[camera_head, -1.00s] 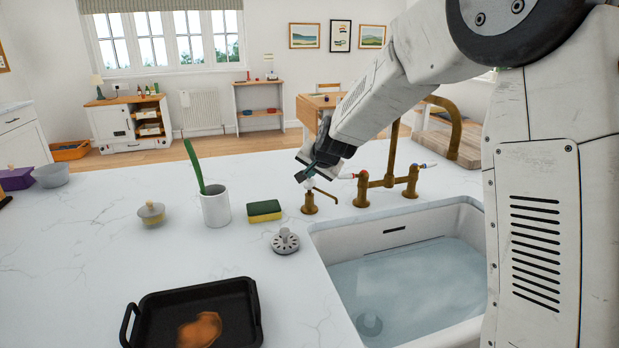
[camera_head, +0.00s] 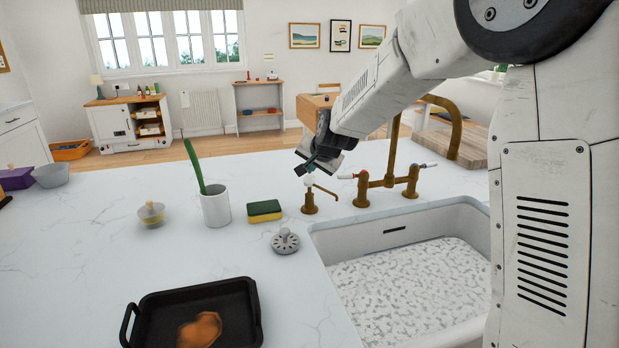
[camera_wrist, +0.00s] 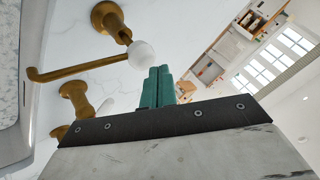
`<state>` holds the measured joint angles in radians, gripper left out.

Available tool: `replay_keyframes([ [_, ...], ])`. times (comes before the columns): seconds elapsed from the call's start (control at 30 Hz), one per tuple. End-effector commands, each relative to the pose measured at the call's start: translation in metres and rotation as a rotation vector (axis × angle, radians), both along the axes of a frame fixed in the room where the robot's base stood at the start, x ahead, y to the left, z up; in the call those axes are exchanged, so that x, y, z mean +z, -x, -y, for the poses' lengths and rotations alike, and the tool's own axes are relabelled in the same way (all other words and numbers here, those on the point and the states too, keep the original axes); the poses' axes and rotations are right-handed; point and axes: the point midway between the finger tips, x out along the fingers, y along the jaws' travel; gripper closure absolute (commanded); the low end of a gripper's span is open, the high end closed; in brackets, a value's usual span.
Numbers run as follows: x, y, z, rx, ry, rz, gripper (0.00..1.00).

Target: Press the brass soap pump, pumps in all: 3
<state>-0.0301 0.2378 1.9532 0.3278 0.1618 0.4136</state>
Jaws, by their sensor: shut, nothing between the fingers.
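The brass soap pump (camera_head: 309,205) stands upright on the white counter, left of the tap, with a thin spout pointing right and a white knob (camera_head: 308,181) on top. In the wrist view the white knob (camera_wrist: 141,55) and the brass spout (camera_wrist: 80,69) show clearly. My gripper (camera_head: 305,168) is just above the knob in the head view, its teal fingers together and empty. In the wrist view the shut fingertips (camera_wrist: 158,72) are close beside the knob; I cannot tell whether they touch it.
The brass tap (camera_head: 388,185) stands right of the pump behind the sink (camera_head: 400,217), which has a white speckled surface inside. A sponge (camera_head: 264,211), a drain strainer (camera_head: 285,241), a white cup (camera_head: 215,207) and a black pan (camera_head: 255,310) lie to the left.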

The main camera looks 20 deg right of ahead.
Motion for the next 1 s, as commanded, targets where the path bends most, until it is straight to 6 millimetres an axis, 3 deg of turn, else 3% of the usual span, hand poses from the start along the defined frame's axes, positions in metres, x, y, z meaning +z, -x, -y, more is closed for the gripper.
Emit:
replay_keyframes([
  [0.47,0.007,0.0,0.0,-0.001,0.001,0.003,1.0],
  [1.0,0.053,-0.001,0.0,0.0,0.002,0.003,1.0],
])
